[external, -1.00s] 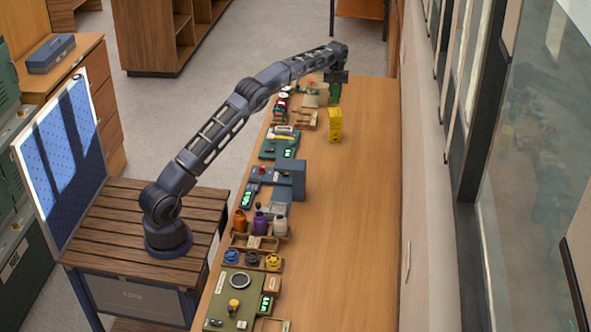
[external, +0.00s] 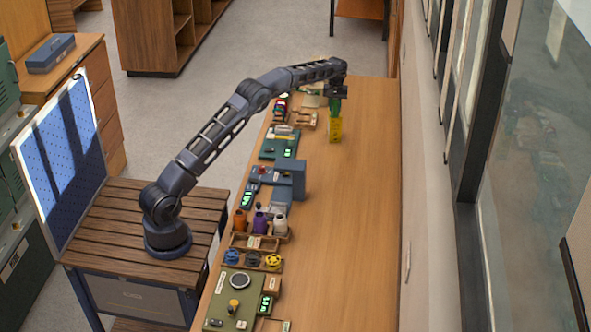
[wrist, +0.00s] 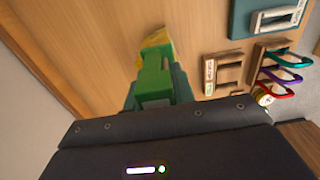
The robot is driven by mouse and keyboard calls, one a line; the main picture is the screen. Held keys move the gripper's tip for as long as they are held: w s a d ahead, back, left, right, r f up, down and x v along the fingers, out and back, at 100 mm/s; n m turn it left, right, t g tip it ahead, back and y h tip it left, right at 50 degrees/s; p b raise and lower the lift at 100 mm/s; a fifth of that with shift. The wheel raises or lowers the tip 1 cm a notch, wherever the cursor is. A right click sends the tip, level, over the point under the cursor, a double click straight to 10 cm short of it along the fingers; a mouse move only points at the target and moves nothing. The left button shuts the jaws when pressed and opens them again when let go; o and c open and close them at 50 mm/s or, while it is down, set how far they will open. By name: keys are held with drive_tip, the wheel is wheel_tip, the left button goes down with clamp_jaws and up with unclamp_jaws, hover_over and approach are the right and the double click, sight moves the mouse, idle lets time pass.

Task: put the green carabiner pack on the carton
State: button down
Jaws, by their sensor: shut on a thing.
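The green carabiner pack (external: 335,105) is held in my gripper (external: 337,97) at the far end of the counter. In the wrist view the green pack (wrist: 152,82) sits between the fingers of my gripper (wrist: 156,92). The yellow carton (external: 335,130) stands upright on the counter, directly below the pack in the external view. In the wrist view part of the carton (wrist: 157,38) shows past the pack, which hides the rest. The pack overlaps the carton's top in the picture; I cannot tell whether they touch.
A wooden rack with colored carabiners (wrist: 281,75) and a small wooden holder (wrist: 224,72) lie left of the carton in the external view. Several devices and bottles line the counter's left edge. The counter's right side (external: 360,220) is clear, beside the wall.

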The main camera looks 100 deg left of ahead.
drive_tip(key=shift+f, duration=0.1)
drive_tip(key=c, duration=1.2)
unclamp_jaws()
drive_tip(key=shift+o, duration=0.2)
wheel_tip(320, 180, up, 12)
drive_tip(key=shift+r, duration=0.15)
drive_tip(key=shift+d, duration=0.1)
